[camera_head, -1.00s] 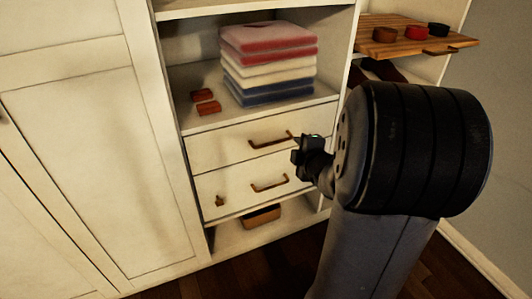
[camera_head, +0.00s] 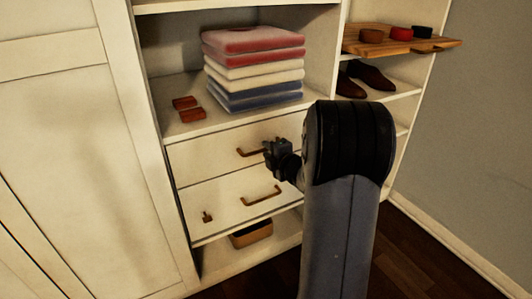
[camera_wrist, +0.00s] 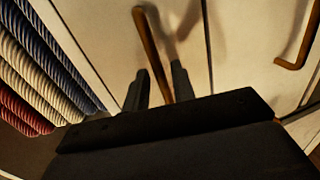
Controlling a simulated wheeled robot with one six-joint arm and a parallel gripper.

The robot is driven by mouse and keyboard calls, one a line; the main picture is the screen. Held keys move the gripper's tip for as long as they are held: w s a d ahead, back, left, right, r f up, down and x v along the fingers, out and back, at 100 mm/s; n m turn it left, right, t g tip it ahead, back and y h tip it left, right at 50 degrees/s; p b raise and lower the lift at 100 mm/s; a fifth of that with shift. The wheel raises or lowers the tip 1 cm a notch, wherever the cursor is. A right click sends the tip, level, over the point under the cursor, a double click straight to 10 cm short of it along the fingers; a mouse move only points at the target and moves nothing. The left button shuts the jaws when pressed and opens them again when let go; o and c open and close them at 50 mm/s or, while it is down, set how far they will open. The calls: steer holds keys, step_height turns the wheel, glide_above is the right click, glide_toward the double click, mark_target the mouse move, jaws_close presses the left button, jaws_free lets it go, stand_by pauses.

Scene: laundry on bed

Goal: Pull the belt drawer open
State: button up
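Two cream drawers sit one above the other, both shut; neither is labelled as the belt drawer. The upper drawer (camera_head: 205,158) has a brown bar handle (camera_head: 245,153), partly hidden behind my gripper (camera_head: 268,154) in the head view.
Folded towels (camera_head: 254,68) and two brown blocks (camera_head: 187,109) lie on the shelf above. A wooden board (camera_head: 400,46) with round items juts out at upper right, above dark shoes (camera_head: 366,77). A brown box (camera_head: 252,234) sits below. Dark floor (camera_head: 420,255) is open at right.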

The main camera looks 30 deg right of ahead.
steer(key=shift+x, duration=0.9)
steer(key=shift+c, duration=0.3)
jaws_close()
